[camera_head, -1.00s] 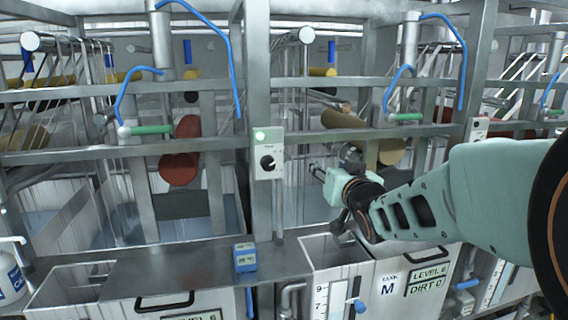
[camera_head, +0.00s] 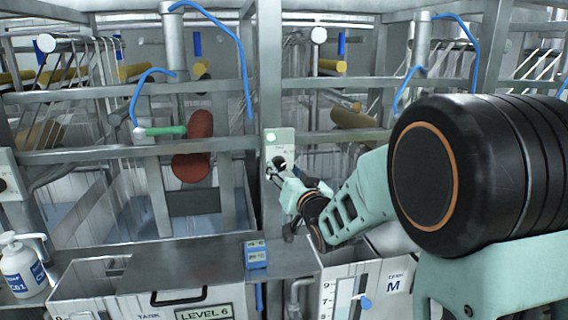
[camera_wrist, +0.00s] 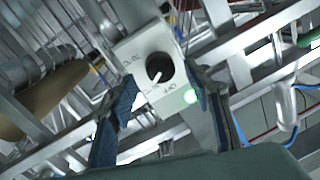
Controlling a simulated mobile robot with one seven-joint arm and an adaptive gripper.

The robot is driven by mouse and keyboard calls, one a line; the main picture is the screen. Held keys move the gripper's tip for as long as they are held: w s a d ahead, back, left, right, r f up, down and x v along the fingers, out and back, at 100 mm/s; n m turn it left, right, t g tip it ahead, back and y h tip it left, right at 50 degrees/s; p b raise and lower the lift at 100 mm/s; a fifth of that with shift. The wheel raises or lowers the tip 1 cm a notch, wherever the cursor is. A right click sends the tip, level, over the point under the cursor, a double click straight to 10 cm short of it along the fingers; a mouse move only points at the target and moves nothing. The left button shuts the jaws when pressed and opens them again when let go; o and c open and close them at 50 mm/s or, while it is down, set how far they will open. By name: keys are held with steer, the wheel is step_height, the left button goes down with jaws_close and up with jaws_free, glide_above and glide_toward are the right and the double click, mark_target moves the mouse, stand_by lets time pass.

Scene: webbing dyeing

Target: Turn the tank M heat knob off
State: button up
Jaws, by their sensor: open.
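The heat control box (camera_head: 278,152) is a pale panel on the upright post, with a lit green lamp (camera_head: 270,137) and a round black knob (camera_head: 279,163). My gripper (camera_head: 276,175) is at the box, just below and in front of the knob. In the wrist view my gripper (camera_wrist: 160,100) has its two blue-padded fingers apart, one on each side of the box. The knob lies beyond the fingertips, with nothing held. Whether a finger touches the box is unclear.
The tank marked M (camera_head: 393,284) stands below, partly hidden by my arm. A blue two-display device (camera_head: 256,254) sits on the metal ledge left of it. A white bottle (camera_head: 22,268) stands far left. Horizontal rails (camera_head: 100,152) cross near the box.

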mark_target(279, 164)
steer(key=shift+x, duration=1.3)
steer(key=c, duration=1.1)
steer(key=shift+c, duration=0.2)
